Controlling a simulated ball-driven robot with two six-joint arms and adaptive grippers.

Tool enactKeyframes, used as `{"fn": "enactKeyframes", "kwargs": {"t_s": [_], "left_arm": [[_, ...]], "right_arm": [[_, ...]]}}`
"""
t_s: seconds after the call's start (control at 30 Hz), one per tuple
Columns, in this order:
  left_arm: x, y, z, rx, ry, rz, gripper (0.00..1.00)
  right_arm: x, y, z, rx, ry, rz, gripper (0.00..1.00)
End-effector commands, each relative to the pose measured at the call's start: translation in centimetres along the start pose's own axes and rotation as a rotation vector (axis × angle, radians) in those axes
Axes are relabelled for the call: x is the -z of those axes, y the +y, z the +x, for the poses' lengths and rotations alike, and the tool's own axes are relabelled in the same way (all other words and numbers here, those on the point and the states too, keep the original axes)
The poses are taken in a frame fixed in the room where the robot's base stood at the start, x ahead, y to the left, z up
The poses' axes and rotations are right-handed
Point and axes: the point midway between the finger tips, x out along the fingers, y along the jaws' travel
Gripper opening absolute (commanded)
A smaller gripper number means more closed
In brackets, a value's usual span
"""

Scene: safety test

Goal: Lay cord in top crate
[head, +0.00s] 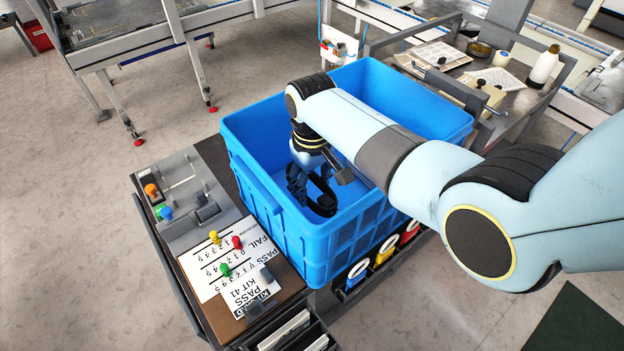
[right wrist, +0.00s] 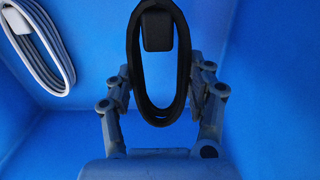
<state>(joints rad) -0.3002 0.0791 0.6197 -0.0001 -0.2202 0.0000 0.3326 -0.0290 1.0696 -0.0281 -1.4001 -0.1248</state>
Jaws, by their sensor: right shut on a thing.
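The blue crate (head: 255,185) stands open at the centre of the head view. My right arm reaches over its right side and down inside. My right gripper (head: 312,182) is inside the crate, below the rim. In the right wrist view my gripper (right wrist: 160,82) is shut on a coiled black cord (right wrist: 183,95) with a black block on it, held upright between the fingers. The black cord (head: 325,207) shows partly in the head view. I cannot tell whether it touches the crate floor. A coiled grey-white cord (right wrist: 45,50) lies inside the crate at upper left. My left gripper is out of view.
Left of the crate, a cart top holds a white PASS/FAIL sheet (head: 225,265) with coloured pegs and a grey panel (head: 185,200). Coloured bins (head: 383,250) sit below the crate's right side. A bench with trays and a white bottle (head: 543,67) stands behind.

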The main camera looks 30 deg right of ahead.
Motion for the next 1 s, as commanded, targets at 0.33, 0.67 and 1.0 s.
{"fn": "enactKeyframes", "kwargs": {"t_s": [0.33, 0.67, 1.0], "left_arm": [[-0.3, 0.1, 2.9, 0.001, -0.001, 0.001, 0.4], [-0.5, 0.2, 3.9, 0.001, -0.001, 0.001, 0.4], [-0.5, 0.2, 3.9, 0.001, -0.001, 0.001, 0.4]], "right_arm": [[0.1, 0.0, 4.0, 0.0, 0.0, 0.0, 0.17], [0.1, 0.0, 5.4, 0.0, 0.002, 0.0, 0.17], [0.1, 0.0, 5.4, 0.0, 0.001, 0.0, 0.59]]}}
